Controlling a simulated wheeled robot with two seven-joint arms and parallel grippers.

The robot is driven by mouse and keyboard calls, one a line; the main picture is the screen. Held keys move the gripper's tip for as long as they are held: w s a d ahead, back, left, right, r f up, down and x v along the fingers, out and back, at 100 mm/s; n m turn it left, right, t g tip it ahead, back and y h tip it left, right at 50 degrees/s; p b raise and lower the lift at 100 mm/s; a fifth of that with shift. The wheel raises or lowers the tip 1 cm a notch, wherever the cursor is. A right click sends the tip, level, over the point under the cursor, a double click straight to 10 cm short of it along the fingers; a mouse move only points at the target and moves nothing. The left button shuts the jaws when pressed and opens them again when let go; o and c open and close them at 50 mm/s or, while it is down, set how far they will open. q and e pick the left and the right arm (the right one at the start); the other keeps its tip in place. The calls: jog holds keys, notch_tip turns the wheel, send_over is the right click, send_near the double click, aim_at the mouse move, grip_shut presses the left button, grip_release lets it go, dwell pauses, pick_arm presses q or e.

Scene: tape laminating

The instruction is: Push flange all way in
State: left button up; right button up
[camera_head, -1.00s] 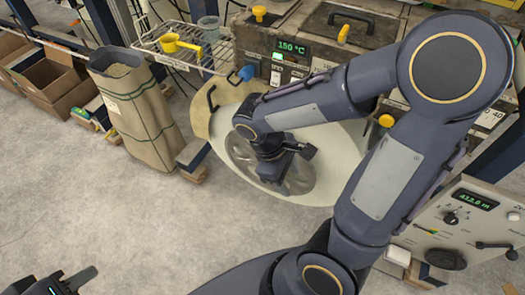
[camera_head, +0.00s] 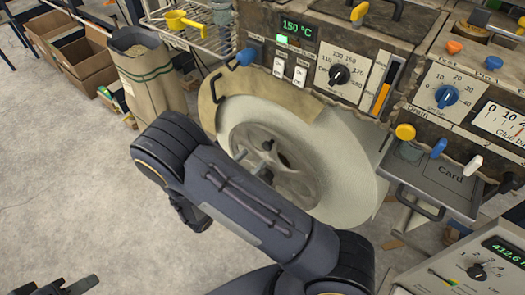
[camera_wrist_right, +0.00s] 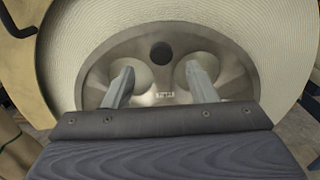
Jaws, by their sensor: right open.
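The flange (camera_head: 285,160) is a grey metal disc with large round openings, seated in the middle of a big white roll (camera_head: 350,170). In the right wrist view the flange (camera_wrist_right: 160,95) fills the centre, with a dark central hole. How deep it sits cannot be told. My right gripper (camera_wrist_right: 158,72) is open and empty, its two fingers apart and pointing at the flange face; contact cannot be told. In the head view my right forearm hides most of that hand. My left gripper (camera_head: 50,285) is partly visible at the bottom left corner, away from the roll.
The machine panel (camera_head: 300,50) with a 150 °C display stands behind the roll. A card tray (camera_head: 440,185) juts out at right. A sack (camera_head: 150,85) and boxes (camera_head: 85,65) stand at left. The floor in front is clear.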

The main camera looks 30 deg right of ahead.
aim_at(266, 147)
jog(key=x, duration=0.5)
jog(key=shift+w+d, duration=0.15)
jog(key=shift+d, duration=0.25)
grip_shut()
